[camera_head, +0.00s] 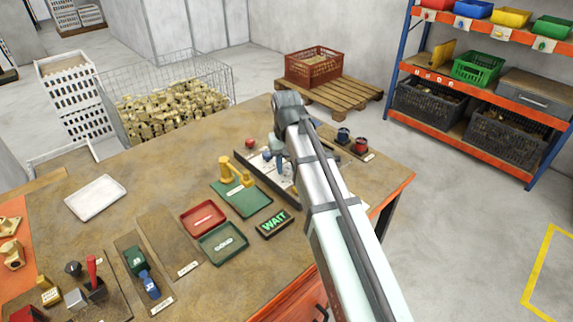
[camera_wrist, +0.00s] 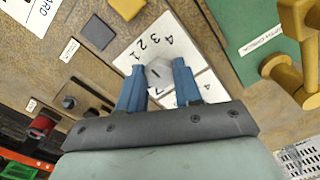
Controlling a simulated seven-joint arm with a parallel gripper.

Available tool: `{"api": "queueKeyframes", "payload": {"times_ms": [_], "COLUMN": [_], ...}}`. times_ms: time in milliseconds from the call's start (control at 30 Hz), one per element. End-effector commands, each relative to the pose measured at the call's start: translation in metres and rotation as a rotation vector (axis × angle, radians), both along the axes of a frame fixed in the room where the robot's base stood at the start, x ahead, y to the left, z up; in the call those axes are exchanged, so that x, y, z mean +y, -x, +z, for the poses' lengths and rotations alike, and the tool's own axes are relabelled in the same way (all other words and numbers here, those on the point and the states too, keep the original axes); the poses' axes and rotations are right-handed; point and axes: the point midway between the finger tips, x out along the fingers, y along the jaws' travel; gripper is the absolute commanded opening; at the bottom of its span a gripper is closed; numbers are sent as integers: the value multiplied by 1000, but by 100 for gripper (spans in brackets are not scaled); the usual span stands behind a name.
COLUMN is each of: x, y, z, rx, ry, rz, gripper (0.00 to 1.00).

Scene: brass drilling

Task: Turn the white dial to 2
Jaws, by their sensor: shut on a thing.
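The white dial (camera_wrist: 159,75) is a small faceted knob near the middle of the wrist view. It sits on a white number plate (camera_wrist: 172,28), where the figures 4, 3, 2 and 1 run along the upper left of the knob. A short dark mark shows on the knob; I cannot tell exactly which figure it points to. My gripper (camera_wrist: 158,68) has its two blue fingers on either side of the knob, shut on it. In the head view my arm covers most of the gripper, and the dial cannot be made out there.
A green board with a yellow fixture (camera_head: 230,171) stands left of the dial panel. A lit WAIT sign (camera_head: 274,223) lies in front. Red (camera_head: 203,217) and green (camera_head: 222,243) trays are further left.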

Motion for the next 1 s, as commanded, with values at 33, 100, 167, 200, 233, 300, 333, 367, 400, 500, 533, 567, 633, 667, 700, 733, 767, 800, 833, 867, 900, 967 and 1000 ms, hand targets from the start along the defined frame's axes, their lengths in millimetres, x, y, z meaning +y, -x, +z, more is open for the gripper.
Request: {"api": "queueKeyframes", "payload": {"times_ms": [33,100,167,200,233,300,333,367,400,500,533,567,633,667,700,733,767,800,833,867,900,967,1000], "x": [0,0,0,0,0,0,0,0,0,0,0,0,0,0,0,0,0,0,0,0,0,0,0], "y": [0,0,0,0,0,0,0,0,0,0,0,0,0,0,0,0,0,-1,-1,-1,-1,-1,-1], "z": [0,0,0,0,0,0,0,0,0,0,0,0,0,1,2,3,5,8,11,14,19,28,34], "rx": [0,0,0,0,0,0,0,0,0,0,0,0,0,0,0,0,0,-1,-1,-1,-2,-2,-2], "ry": [0,0,0,0,0,0,0,0,0,0,0,0,0,0,0,0,0,0,0,0,-1,-1,-1], "rz": [1,1,1,1,1,1,1,1,1,2,2,2,2,2,2,2,2,2,2,2,2,2,2], "gripper": [4,4,37,41,44,50,53,56,60,60,60,60,60,60,60,60,60,60,60,60,60,60,60]}}
